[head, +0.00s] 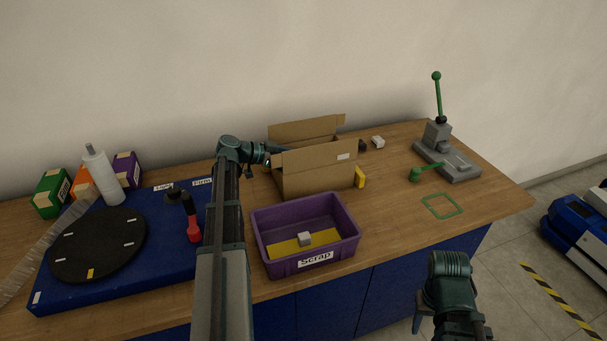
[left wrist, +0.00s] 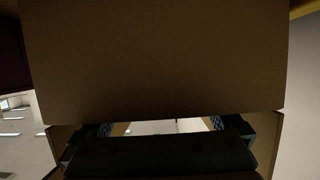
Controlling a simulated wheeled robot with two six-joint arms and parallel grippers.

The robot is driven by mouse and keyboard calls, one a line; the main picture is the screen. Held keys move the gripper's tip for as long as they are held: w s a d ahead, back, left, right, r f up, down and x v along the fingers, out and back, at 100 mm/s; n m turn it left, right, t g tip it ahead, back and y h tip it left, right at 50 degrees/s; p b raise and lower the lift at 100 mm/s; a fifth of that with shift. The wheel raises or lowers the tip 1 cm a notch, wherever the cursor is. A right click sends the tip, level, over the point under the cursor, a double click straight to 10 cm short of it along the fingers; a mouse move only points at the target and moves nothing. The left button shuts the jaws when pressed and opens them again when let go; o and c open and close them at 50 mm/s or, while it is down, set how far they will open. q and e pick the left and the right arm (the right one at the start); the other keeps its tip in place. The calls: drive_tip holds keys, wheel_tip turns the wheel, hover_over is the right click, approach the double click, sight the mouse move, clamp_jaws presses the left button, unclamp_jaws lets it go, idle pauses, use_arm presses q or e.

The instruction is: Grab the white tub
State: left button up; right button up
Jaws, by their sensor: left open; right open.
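I cannot clearly make out a white tub in the head view. A pale patch (left wrist: 165,127) shows between my left fingertips in the left wrist view; I cannot tell whether it is the tub. My left gripper (left wrist: 160,126) is open, its fingertips partly covered by a cardboard flap. In the head view my left arm reaches to the left side of the open cardboard box (head: 318,176), whose inside is mostly hidden; its fingers are hidden there. My right gripper (head: 450,322) is open and low at the front right, off the table.
A purple Scrap bin (head: 340,247) stands in front of the box, with a small pale block (head: 305,238) in it. A blue board with a black turntable (head: 98,262) is left. A grey lever press (head: 447,160) is right. Small white (head: 378,141) and yellow (head: 360,177) pieces lie near the box.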

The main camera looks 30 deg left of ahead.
use_arm(q)
drive_tip(key=shift+w+d+f, duration=0.25)
drive_tip(key=shift+w+d, duration=0.05)
drive_tip(key=shift+w, duration=0.1)
drive_tip(key=c, duration=1.5)
drive_tip(key=shift+r, duration=0.1)
wheel_tip(320, 180, up, 10)
drive_tip(key=p, duration=1)
